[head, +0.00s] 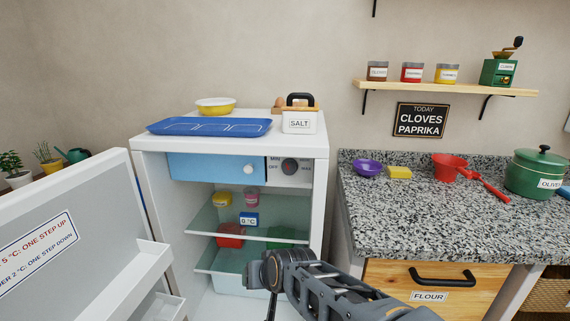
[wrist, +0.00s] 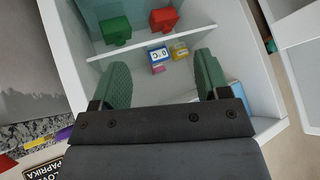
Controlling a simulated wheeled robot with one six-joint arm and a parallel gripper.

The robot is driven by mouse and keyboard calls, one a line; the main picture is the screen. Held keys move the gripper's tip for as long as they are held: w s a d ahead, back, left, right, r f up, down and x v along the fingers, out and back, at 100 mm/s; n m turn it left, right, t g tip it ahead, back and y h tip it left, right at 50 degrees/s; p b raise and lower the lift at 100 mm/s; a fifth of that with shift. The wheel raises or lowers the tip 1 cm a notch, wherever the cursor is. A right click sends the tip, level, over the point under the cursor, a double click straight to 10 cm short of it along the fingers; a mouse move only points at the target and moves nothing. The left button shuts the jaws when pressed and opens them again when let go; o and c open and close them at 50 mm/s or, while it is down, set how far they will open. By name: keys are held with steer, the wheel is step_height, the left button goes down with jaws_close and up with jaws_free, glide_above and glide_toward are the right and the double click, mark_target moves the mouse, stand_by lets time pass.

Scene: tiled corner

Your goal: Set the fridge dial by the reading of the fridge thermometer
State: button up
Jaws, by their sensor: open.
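The fridge (head: 320,190) stands open. Its thermometer (head: 249,219) is a small blue-framed display on the shelf and reads 0 °C; it also shows in the wrist view (wrist: 158,54). The fridge dial (head: 289,167) is a dark round knob at the top right of the front, with MIN and OFF legible to its left; where it points is too small to tell. The open door carries a rule sign (head: 38,254), partly cut off: 5 °C one step up, under 2 °C one step down. My gripper (wrist: 162,82) is open and empty, in front of the fridge opening, below the dial.
A yellow-lidded jar (head: 221,200), a pink jar (head: 251,198), a red container (head: 230,236) and a green container (head: 287,236) sit inside. A blue tray (head: 209,127) and salt box (head: 299,122) stand on top. The open door (head: 95,195) blocks the left; the granite counter (head: 400,210) is right.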

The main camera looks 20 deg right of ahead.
steer(key=w+d+r+m+t+h+p, duration=0.2)
steer(key=w+d+r+m+t+h, duration=0.1)
steer(key=w+r+m+t, duration=0.45)
steer(key=m+h+p, duration=0.2)
steer(key=m+h, duration=0.3)
steer(key=h, duration=0.2)
glide_toward(288, 171)
steer(key=x, duration=1)
steer(key=shift+w+d, duration=0.1)
steer(key=shift+w, duration=0.1)
steer(key=c, duration=0.9)
